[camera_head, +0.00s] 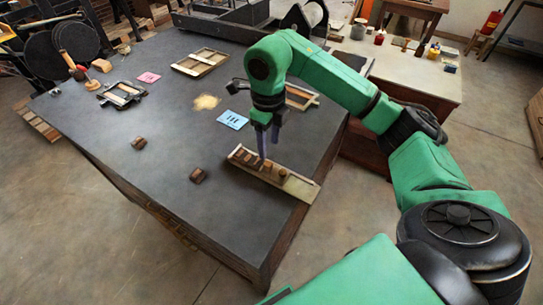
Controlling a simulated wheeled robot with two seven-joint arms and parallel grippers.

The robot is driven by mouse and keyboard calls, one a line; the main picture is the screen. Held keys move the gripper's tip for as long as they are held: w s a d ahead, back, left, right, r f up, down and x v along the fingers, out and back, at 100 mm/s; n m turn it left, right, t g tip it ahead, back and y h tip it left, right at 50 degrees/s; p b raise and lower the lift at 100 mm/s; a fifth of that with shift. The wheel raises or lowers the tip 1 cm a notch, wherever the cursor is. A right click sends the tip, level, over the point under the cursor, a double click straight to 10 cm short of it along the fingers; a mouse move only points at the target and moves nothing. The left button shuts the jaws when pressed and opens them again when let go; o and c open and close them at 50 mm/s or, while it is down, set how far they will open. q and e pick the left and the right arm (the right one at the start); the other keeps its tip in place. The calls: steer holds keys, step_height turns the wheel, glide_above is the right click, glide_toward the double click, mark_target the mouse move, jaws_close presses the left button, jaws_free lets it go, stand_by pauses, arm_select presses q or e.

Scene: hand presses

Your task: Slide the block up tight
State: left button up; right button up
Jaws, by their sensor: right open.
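A shallow wooden tray (302,186) lies slantwise on the dark tabletop near its right edge, with several brown blocks in a row toward its left end. A brown block (267,168) sits in it just below my fingertips, and another block (283,174) is to the right of that one. My right gripper (266,152) points down over the tray with its fingers apart, holding nothing that I can see. I cannot tell whether a fingertip touches a block. My green right arm comes in from the lower right. My left gripper is not in view.
Two loose brown blocks (138,143) (197,175) lie on the dark table (110,145) to the left. A blue card (232,119), a pink card (149,77) and wooden frames (200,62) lie farther back. The tabletop left of the tray is mostly clear.

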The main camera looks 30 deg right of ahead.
steer(key=p, duration=0.1)
glide_above(268, 164)
steer(key=f, duration=0.5)
steer(key=shift+s+d, duration=0.1)
steer(key=shift+s, duration=0.1)
steer(key=f, duration=0.1)
steer(key=w+f, duration=0.1)
steer(key=f, duration=0.1)
steer(key=shift+f+p, duration=0.1)
steer(key=shift+p, duration=0.2)
steer(key=shift+s+f, duration=0.15)
steer(key=shift+f, duration=0.15)
steer(key=shift+s, duration=0.2)
steer(key=shift+c, duration=0.3)
steer(key=shift+w, duration=0.1)
jaws_close()
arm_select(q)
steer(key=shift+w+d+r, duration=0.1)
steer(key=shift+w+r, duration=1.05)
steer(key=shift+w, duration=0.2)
